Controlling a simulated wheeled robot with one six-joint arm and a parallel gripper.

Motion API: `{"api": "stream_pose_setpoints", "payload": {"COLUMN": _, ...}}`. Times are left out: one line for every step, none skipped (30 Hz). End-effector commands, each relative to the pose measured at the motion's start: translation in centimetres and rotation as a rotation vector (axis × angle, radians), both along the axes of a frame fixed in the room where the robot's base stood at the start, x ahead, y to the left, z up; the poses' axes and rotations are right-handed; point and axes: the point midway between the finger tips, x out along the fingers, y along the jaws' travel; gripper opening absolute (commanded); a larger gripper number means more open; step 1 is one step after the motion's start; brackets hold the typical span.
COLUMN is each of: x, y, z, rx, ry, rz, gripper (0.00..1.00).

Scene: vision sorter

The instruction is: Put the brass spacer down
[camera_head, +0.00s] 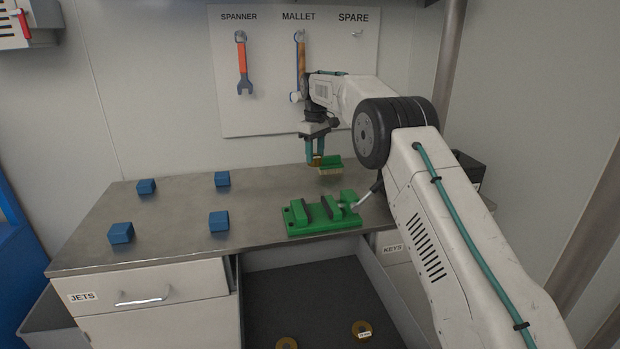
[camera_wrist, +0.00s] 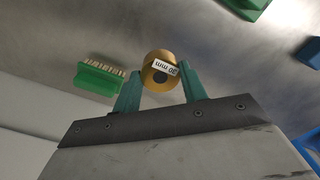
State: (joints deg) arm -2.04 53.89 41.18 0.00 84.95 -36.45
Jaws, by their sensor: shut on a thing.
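The brass spacer (camera_wrist: 155,66) is a short yellow-brown ring with a dark centre hole and a white label marked in mm. In the wrist view it sits between the two teal fingertips of my gripper (camera_wrist: 160,82), which are shut on it from both sides. In the head view my gripper (camera_head: 315,160) points down over the back right of the metal bench (camera_head: 180,225), beside the green brush. There the spacer is mostly hidden by the fingers and brush. I cannot tell whether it touches the bench.
The green brush (camera_head: 330,164) is close to my gripper and also shows in the wrist view (camera_wrist: 101,77). A green vise (camera_head: 322,226) stands in front. Several blue blocks (camera_head: 219,221) are on the left. Brass rings (camera_head: 362,330) lie in the dark bin below. The bench middle is clear.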

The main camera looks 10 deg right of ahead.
Motion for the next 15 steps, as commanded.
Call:
{"api": "stream_pose_setpoints", "payload": {"x": 0.0, "y": 0.0, "z": -0.9, "rx": 0.0, "ry": 0.002, "rz": 0.0, "gripper": 0.08}}
{"api": "stream_pose_setpoints", "payload": {"x": -0.1, "y": 0.0, "z": -1.6, "rx": 0.0, "ry": 0.004, "rz": 0.0, "gripper": 0.08}}
{"api": "stream_pose_setpoints", "payload": {"x": -0.1, "y": 0.1, "z": -2.3, "rx": 0.0, "ry": 0.002, "rz": 0.001, "gripper": 0.08}}
{"api": "stream_pose_setpoints", "payload": {"x": -0.1, "y": 0.1, "z": -2.9, "rx": 0.0, "ry": 0.004, "rz": 0.002, "gripper": 0.08}}
{"api": "stream_pose_setpoints", "payload": {"x": -0.1, "y": 0.2, "z": -3.4, "rx": 0.0, "ry": 0.002, "rz": 0.002, "gripper": 0.08}}
{"api": "stream_pose_setpoints", "payload": {"x": 0.0, "y": 0.2, "z": -4.0, "rx": 0.0, "ry": 0.001, "rz": 0.002, "gripper": 0.08}}
{"api": "stream_pose_setpoints", "payload": {"x": -0.1, "y": 0.2, "z": -4.4, "rx": 0.0, "ry": 0.001, "rz": 0.002, "gripper": 0.08}}
{"api": "stream_pose_setpoints", "payload": {"x": 0.0, "y": 0.2, "z": -4.7, "rx": -0.001, "ry": 0.001, "rz": 0.002, "gripper": 0.08}}
{"api": "stream_pose_setpoints", "payload": {"x": 0.0, "y": 0.2, "z": -5.0, "rx": 0.0, "ry": -0.001, "rz": 0.002, "gripper": 0.08}}
{"api": "stream_pose_setpoints", "payload": {"x": 0.0, "y": 0.2, "z": -5.1, "rx": 0.0, "ry": -0.001, "rz": 0.002, "gripper": 0.08}}
{"api": "stream_pose_setpoints", "payload": {"x": 0.0, "y": 0.2, "z": -5.3, "rx": 0.0, "ry": -0.001, "rz": 0.002, "gripper": 0.08}}
{"api": "stream_pose_setpoints", "payload": {"x": 0.0, "y": 0.2, "z": -5.6, "rx": 0.0, "ry": 0.0, "rz": 0.002, "gripper": 0.08}}
{"api": "stream_pose_setpoints", "payload": {"x": 0.0, "y": 0.1, "z": -5.9, "rx": 0.0, "ry": 0.0, "rz": 0.002, "gripper": 0.08}}
{"api": "stream_pose_setpoints", "payload": {"x": 0.0, "y": 0.2, "z": -6.3, "rx": 0.0, "ry": 0.0, "rz": 0.002, "gripper": 0.08}}
{"api": "stream_pose_setpoints", "payload": {"x": 0.0, "y": 0.1, "z": -6.8, "rx": -0.001, "ry": 0.001, "rz": 0.002, "gripper": 0.08}}
